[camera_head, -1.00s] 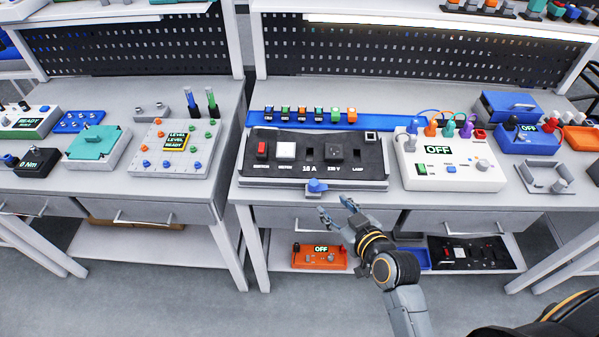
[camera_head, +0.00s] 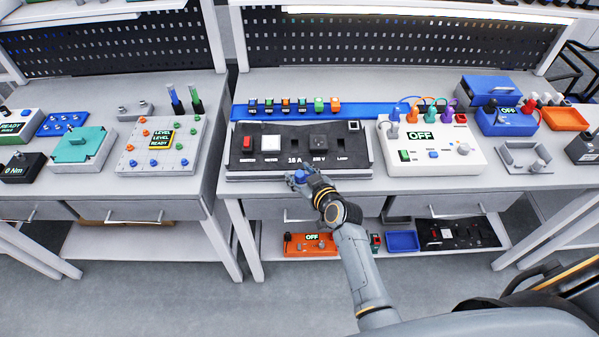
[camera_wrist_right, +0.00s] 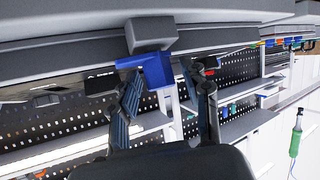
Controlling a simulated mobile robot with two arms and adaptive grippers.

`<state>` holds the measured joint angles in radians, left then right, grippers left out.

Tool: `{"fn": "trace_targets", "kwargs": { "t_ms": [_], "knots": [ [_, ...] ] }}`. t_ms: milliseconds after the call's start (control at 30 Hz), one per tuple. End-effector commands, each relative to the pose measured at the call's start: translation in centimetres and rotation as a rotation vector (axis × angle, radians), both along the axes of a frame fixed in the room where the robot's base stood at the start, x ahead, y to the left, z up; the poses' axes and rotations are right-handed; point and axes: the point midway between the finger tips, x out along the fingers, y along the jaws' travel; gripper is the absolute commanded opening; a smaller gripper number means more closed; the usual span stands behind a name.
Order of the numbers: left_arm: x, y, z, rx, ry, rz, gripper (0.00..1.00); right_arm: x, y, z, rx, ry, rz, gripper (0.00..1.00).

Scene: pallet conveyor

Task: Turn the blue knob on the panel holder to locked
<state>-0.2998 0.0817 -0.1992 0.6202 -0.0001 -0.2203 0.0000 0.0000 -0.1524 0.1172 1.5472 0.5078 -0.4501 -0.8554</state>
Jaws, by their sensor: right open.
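The panel holder (camera_head: 245,177) is a grey frame at the front of the middle bench, carrying a black panel (camera_head: 270,146) with a red switch, a white switch and a dark socket. Its blue knob (camera_head: 301,177) is at the lower front edge, partly hidden by my right gripper (camera_head: 299,180). In the right wrist view the blue knob (camera_wrist_right: 157,70) hangs from a grey block. There my right gripper (camera_wrist_right: 155,77) is open, its two fingers on either side of the knob; I cannot tell whether they touch it. My left gripper is not in view.
A blue strip (camera_head: 370,110) with several small coloured modules lies behind the holder. A white OFF box (camera_head: 455,170) stands to its right. The bench drawers (camera_head: 265,209) are just below, and an orange OFF box (camera_head: 312,248) sits on the lower shelf.

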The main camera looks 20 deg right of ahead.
Motion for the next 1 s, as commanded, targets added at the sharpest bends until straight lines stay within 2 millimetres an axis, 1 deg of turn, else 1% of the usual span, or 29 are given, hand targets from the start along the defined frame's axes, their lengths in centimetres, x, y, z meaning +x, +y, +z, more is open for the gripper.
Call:
{"fn": "trace_targets", "kwargs": {
  "t_ms": [300,333,367,400,467,500,567,833,1000],
  "knots": [
    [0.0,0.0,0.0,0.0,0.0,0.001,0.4,0.3,0.1,-0.1,0.001,0.0,0.0,0.47],
    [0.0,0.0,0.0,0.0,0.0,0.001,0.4,0.3,0.1,-0.1,0.001,0.0,0.0,0.45],
    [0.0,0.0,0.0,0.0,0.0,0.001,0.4,0.3,0.1,-0.1,0.001,0.0,0.0,0.39],
    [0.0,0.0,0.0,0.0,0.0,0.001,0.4,0.3,0.1,-0.1,0.001,0.0,0.0,0.31],
    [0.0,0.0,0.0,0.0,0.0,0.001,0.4,0.3,0.1,-0.1,0.001,0.0,0.0,0.19],
    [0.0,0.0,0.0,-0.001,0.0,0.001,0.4,0.3,0.1,-0.1,0.001,0.0,0.0,0.1],
    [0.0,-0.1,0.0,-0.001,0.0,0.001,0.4,0.3,0.1,-0.1,0.001,0.0,0.0,0.0],
    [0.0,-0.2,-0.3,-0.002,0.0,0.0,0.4,0.3,0.0,-0.2,-0.003,0.0,0.013,0.0],
    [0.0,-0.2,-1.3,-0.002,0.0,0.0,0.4,0.3,-0.1,-0.4,-0.021,0.002,0.069,0.0]
  ]
}}
